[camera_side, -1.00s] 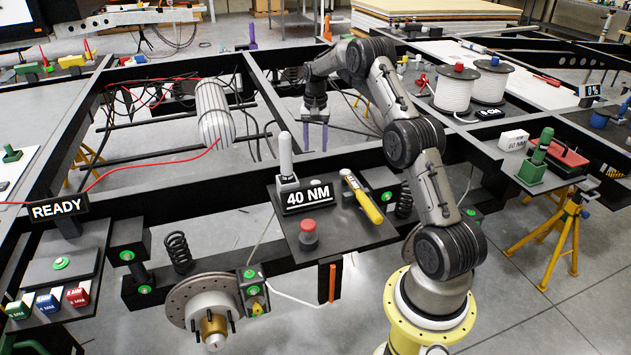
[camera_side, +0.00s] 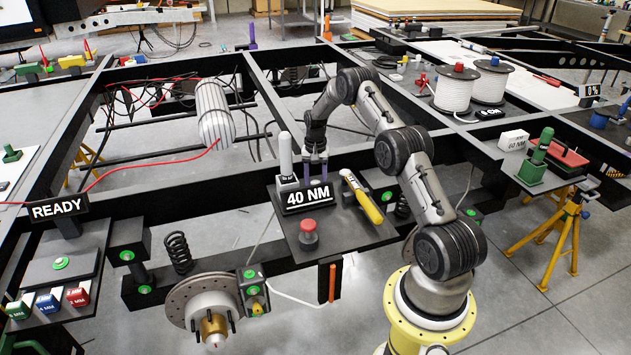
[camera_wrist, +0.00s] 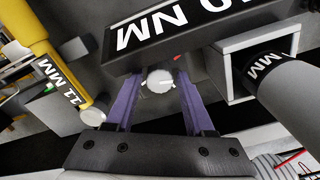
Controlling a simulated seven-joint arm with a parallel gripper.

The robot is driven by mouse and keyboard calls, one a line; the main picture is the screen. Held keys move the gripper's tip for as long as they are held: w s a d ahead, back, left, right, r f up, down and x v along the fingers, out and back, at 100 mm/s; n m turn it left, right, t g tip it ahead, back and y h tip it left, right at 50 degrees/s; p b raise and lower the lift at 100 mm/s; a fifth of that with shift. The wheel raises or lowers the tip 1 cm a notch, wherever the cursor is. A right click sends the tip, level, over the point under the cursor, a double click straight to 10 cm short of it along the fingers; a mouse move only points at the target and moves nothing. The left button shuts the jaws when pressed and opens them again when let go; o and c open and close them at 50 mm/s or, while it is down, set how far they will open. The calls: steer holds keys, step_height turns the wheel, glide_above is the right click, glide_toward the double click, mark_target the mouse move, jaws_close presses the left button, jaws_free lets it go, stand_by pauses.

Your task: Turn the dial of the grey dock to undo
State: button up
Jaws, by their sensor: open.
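The small round pale dial (camera_wrist: 158,82), with a white line across its face, shows in the wrist view by the back of the black 40 NM display (camera_side: 307,197). My gripper (camera_side: 316,179) has two purple fingers pointing down behind that display. In the wrist view my gripper (camera_wrist: 160,74) is open, with one finger on each side of the dial; I cannot tell whether either touches it. The grey dock (camera_side: 288,186) beside the display holds an upright white-grey handle (camera_side: 285,153). The side view hides the dial behind the display.
A yellow-handled tool (camera_side: 362,198) marked 11 MM in the wrist view and a red-topped button (camera_side: 308,232) share the dark tray (camera_side: 343,232). A black READY sign (camera_side: 58,207) stands at left. The space above the tray is open.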

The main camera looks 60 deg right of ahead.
steer(key=shift+f, duration=0.1)
jaws_close()
steer(key=shift+n, duration=0.5)
stand_by(0.5)
steer(key=shift+n, duration=2.5)
steer(key=shift+d, duration=0.1)
jaws_free()
steer(key=shift+s, duration=0.1)
